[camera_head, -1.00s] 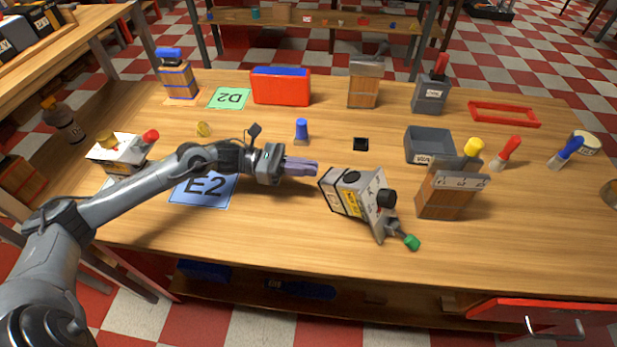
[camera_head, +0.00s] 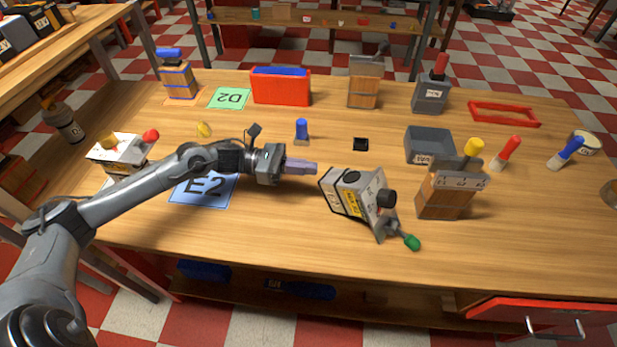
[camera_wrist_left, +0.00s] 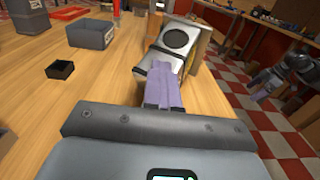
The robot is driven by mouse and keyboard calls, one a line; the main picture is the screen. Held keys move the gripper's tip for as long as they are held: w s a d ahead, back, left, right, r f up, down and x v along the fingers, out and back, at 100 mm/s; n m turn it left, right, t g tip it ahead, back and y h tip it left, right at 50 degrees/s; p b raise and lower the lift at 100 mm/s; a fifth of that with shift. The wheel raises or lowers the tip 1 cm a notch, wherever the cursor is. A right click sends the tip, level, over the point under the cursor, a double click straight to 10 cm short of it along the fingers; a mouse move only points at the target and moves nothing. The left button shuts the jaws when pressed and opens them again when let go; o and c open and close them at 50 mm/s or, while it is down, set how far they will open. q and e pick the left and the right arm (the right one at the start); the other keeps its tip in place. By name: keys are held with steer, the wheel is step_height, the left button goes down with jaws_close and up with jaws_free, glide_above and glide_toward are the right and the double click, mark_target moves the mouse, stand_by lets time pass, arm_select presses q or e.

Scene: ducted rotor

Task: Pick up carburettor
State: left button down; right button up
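A tilted grey-and-white boxy unit, which looks like the carburettor (camera_head: 348,197), lies at the middle front of the bench. It has a yellow label, a black knob and a green-tipped lever. In the left wrist view its pale body with a dark round opening (camera_wrist_left: 176,40) shows just past the fingertips. My left gripper (camera_head: 316,168) is just left of it, pointing right. Its purple fingers (camera_wrist_left: 163,85) lie together with nothing seen between them. Whether the tips touch the unit I cannot tell.
A wooden block with a grey top (camera_head: 445,196) stands close to the right of the unit. A blue peg (camera_head: 301,131), a small black square box (camera_head: 361,144) and a grey bin (camera_head: 430,145) are behind. A blue E2 mat (camera_head: 205,190) lies under my left arm.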

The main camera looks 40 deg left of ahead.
arm_select(q)
steer(key=shift+c, duration=0.5)
jaws_free()
steer(key=shift+a, duration=0.1)
steer(key=shift+v, duration=2.45)
